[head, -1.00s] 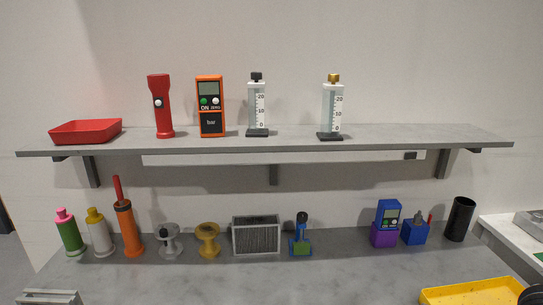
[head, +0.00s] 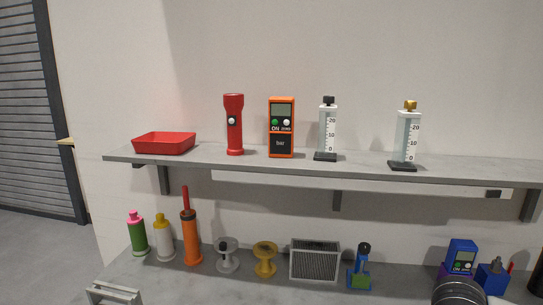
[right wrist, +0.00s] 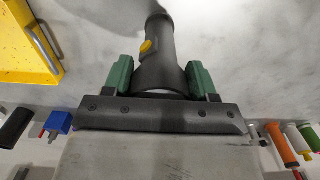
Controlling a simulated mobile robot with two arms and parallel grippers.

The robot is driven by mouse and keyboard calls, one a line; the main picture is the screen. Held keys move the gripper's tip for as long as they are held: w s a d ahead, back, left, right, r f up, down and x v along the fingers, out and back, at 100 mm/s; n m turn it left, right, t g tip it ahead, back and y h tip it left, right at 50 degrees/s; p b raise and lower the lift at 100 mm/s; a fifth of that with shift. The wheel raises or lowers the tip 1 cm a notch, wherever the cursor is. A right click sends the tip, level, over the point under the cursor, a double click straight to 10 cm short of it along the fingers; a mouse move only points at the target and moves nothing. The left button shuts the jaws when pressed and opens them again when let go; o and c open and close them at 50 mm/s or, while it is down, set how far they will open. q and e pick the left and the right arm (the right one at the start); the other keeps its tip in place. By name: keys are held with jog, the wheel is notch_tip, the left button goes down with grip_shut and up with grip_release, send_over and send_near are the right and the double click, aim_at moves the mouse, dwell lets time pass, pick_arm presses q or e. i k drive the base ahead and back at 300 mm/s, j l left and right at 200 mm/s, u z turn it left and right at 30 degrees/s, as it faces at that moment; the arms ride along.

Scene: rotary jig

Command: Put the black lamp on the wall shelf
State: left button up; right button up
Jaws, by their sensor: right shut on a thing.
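The black lamp (right wrist: 160,62), with a yellow button, sits between the green fingers of my right gripper (right wrist: 160,80) in the right wrist view. The gripper is shut on its body. In the head view a dark round end, apparently the lamp (head: 458,291), shows at the bottom right, below the shelf and in front of the blue meter. The grey wall shelf (head: 455,170) runs across the head view above the worktop.
The shelf holds a red tray (head: 164,143), red torch (head: 234,125), orange meter (head: 281,127) and two gauges (head: 327,130) (head: 406,136). Gaps lie between them; the shelf right of the gold-topped gauge is clear. Bottles, spools and a grey grille box (head: 315,261) line the worktop below.

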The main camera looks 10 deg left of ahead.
aim_at(477, 172)
jog(key=i+l+u, duration=0.1)
jog(key=l+u, duration=0.3)
jog(key=l, duration=0.4)
jog(key=l+u, duration=0.45)
jog(key=l, duration=0.8)
